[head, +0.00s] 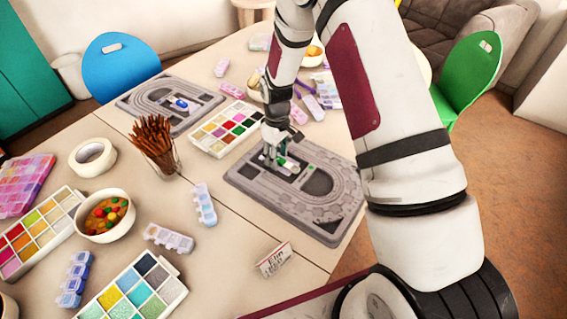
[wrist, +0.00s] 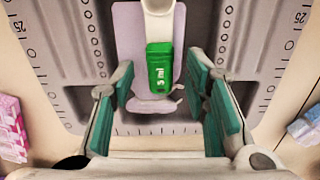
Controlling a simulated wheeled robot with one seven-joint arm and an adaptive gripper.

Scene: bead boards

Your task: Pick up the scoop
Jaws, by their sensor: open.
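The scoop has a green handle (wrist: 160,68) marked "5 ml" and a white end (wrist: 163,20) that runs off the top of the wrist view. It lies on a pale lilac piece (wrist: 130,30) on the grey bead board (wrist: 75,45). In the head view the scoop (head: 283,162) is small and partly covered by my gripper (head: 271,157). In the wrist view my gripper (wrist: 158,85) is open, with one green-padded finger on each side of the handle and a gap on both sides.
A second grey board (head: 140,105) holds a blue item (head: 182,103). A bead tray (head: 225,127), a cup of brown sticks (head: 160,150), a bowl of beads (head: 105,214) and a small sign (head: 274,260) stand around. The table is bare between the sign and the board.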

